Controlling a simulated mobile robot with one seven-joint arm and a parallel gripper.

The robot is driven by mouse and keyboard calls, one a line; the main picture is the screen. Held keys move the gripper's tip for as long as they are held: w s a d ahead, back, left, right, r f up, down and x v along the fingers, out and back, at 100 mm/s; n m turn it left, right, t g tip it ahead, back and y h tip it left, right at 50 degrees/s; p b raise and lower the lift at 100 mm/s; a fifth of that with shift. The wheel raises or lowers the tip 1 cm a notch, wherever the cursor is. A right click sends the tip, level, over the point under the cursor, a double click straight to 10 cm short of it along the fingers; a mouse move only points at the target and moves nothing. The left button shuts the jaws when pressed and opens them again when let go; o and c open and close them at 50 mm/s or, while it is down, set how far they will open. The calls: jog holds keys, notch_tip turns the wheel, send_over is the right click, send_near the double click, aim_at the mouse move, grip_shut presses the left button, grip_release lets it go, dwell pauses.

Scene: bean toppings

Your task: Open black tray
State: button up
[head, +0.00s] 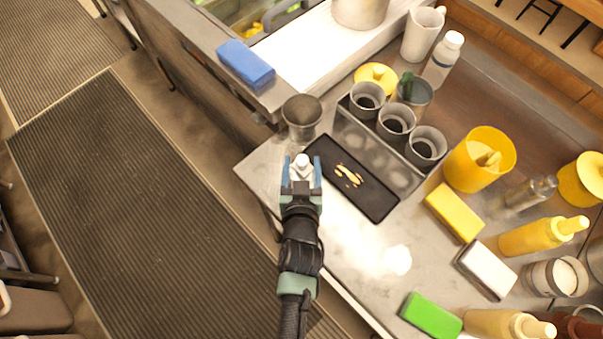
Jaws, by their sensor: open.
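The black tray (376,204) is a flat dark rectangle lying on the steel counter right of my gripper, with a few pale yellow pieces (348,176) on it. My gripper (302,170) is open at the tray's left end, near the counter's left edge. A small white piece (302,160) shows between its fingers; I cannot tell whether it is a separate object or what it touches. Whether the fingers touch the tray cannot be told from this view.
A grey cup (302,110) stands just beyond my gripper. A metal holder (377,150) with several cups stands behind the tray. Yellow (454,212), white (486,270) and green (431,316) blocks lie to the right. The counter (345,245) in front of the tray is clear.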

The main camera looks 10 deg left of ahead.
jog(key=b+v, duration=0.1)
jog(key=v, duration=1.1)
jog(key=shift+s+d, duration=0.1)
jog(key=shift+s, duration=0.1)
jog(key=w+r+t, duration=0.2)
jog(key=w+r, duration=0.3)
jog(key=r, duration=0.6)
jog(key=w+r+t, duration=0.3)
jog(key=w+r, duration=0.2)
jog(key=r, duration=0.6)
jog(key=w+r+t, duration=0.2)
jog(key=w+r, duration=0.3)
jog(key=r, duration=0.6)
jog(key=s+d+r+m+t+h, duration=0.1)
jog(key=s+d+r+t, duration=0.1)
jog(key=r, duration=1.2)
jog(key=s+d+r+m+t+h, duration=0.1)
jog(key=s+r+t, duration=0.4)
jog(key=r, duration=1)
jog(key=shift+s+d, duration=0.5)
jog(key=shift+s, duration=0.55)
